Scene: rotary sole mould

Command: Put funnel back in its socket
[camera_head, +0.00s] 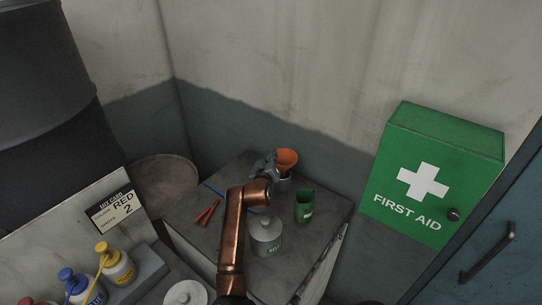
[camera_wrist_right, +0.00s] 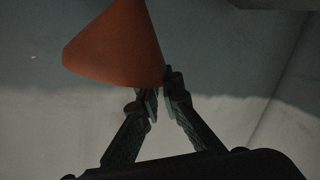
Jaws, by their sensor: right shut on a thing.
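The orange funnel (camera_head: 287,157) is held above the back part of the grey worktop, against the wall side. My right gripper (camera_head: 272,166) is shut on it from the left. In the right wrist view the orange funnel (camera_wrist_right: 115,48) fills the top, and the fingertips of my right gripper (camera_wrist_right: 160,92) close at its lower right edge. A grey cup-like holder (camera_head: 283,183) shows just below the funnel; it may be the socket, partly hidden by my gripper. I cannot tell whether the funnel touches it. My left gripper is not in view.
A green cup (camera_head: 304,206) stands just right of my arm, and a lidded grey jar (camera_head: 266,236) stands nearer. Red-handled pliers (camera_head: 207,213) lie on the worktop (camera_head: 185,213) to the left. A green first aid box (camera_head: 423,180) hangs on the right.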

